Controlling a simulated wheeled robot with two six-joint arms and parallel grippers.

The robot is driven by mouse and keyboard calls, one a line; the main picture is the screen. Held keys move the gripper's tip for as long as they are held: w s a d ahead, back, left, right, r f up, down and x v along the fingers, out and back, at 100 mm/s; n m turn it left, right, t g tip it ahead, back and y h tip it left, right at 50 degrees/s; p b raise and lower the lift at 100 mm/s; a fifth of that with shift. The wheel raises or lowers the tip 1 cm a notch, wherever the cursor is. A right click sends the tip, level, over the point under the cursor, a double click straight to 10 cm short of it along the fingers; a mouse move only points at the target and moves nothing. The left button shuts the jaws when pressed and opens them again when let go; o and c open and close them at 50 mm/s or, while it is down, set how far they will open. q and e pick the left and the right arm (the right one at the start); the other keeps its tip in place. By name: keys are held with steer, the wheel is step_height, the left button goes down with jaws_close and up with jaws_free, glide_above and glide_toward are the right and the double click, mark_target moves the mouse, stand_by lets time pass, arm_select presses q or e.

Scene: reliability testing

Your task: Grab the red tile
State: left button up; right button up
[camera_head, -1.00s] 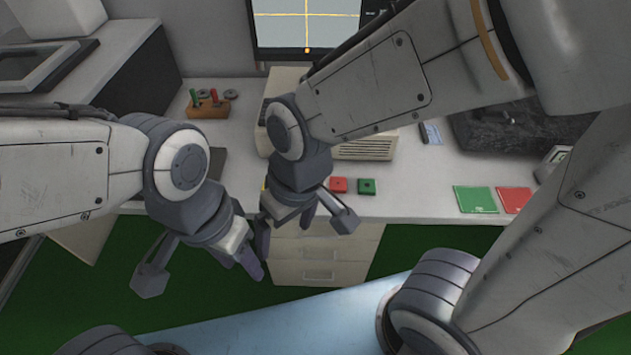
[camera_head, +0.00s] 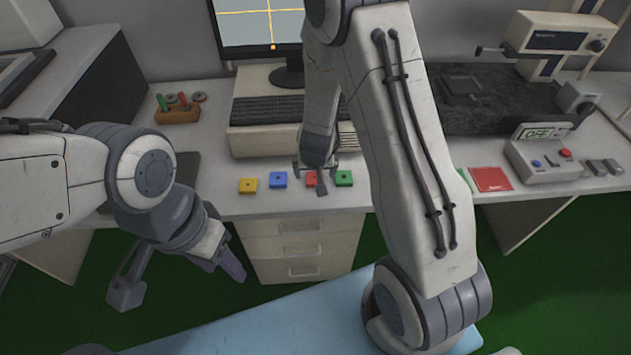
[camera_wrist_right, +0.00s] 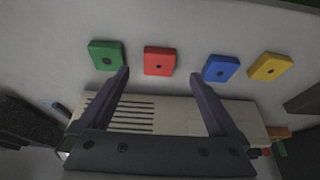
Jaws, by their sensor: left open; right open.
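The red tile (camera_head: 311,178) lies flat on the desk in a row with a yellow tile (camera_head: 248,185), a blue tile (camera_head: 278,179) and a green tile (camera_head: 344,178). My right gripper (camera_head: 318,178) is open just above the red tile and partly covers it. In the right wrist view, the red tile (camera_wrist_right: 159,61) lies ahead of the open fingertips (camera_wrist_right: 160,75), between green and blue, with nothing held. My left gripper (camera_head: 180,282) is open and empty in front of the desk, at the left.
A beige computer case (camera_head: 250,135) stands behind the tiles, with a monitor (camera_head: 262,25) above. A wooden block with coloured pegs (camera_head: 177,113) is at the left. A red card (camera_head: 490,179) and a control box (camera_head: 545,160) are at the right.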

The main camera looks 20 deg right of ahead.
mark_target(315, 178)
steer(key=b+x, duration=0.1)
steer(key=x, duration=0.4)
steer(key=shift+w+d+f, duration=0.15)
steer(key=c, duration=1.5)
